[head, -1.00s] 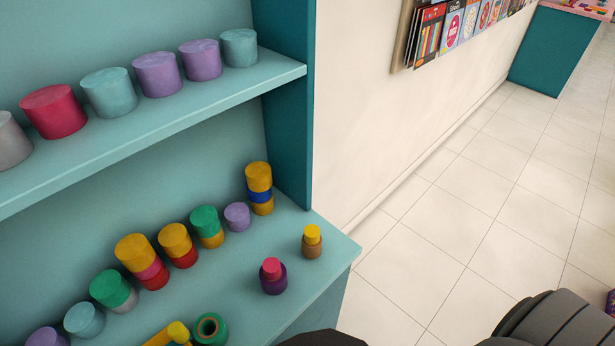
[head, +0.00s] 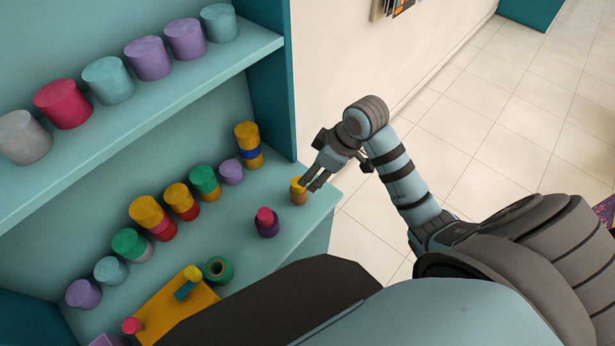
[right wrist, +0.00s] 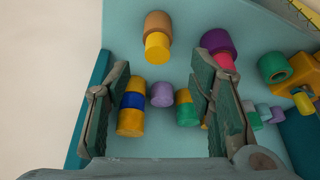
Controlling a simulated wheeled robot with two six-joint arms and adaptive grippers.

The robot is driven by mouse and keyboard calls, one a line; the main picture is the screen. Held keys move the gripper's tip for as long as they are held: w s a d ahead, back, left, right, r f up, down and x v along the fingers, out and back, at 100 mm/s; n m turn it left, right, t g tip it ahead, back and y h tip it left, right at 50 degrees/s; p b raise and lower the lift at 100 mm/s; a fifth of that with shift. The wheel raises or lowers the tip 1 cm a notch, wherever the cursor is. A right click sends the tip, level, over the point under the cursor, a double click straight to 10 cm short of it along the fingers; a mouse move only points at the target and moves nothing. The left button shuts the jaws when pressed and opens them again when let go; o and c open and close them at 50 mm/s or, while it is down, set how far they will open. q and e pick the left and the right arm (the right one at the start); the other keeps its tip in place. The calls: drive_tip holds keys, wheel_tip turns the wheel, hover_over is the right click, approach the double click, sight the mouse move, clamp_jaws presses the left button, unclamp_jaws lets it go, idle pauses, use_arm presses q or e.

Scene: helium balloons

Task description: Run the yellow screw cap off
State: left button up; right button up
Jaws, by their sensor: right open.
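The yellow screw cap (head: 297,183) sits on a small tan-brown jar (head: 299,198) that stands upright near the right end of the lower shelf. My right gripper (head: 312,182) is open, its fingertips right beside the cap in the head view and partly in front of it. In the right wrist view the yellow cap (right wrist: 157,48) and the brown jar (right wrist: 158,23) show beyond the tips of the two spread fingers (right wrist: 160,75), roughly between them. I cannot tell whether a finger touches the cap. My left gripper is not in view.
A purple jar with a red cap (head: 265,217) stands left of the tan jar. A yellow-blue stack (head: 248,146) and several coloured cylinders line the back. A green ring (head: 216,269) and a yellow block (head: 174,306) lie further left. The upper shelf (head: 232,63) overhangs behind.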

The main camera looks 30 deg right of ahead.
drive_tip(key=b+x, duration=0.1)
drive_tip(key=x, duration=0.8)
drive_tip(key=shift+f+b, duration=0.15)
drive_tip(key=shift+b, duration=0.2)
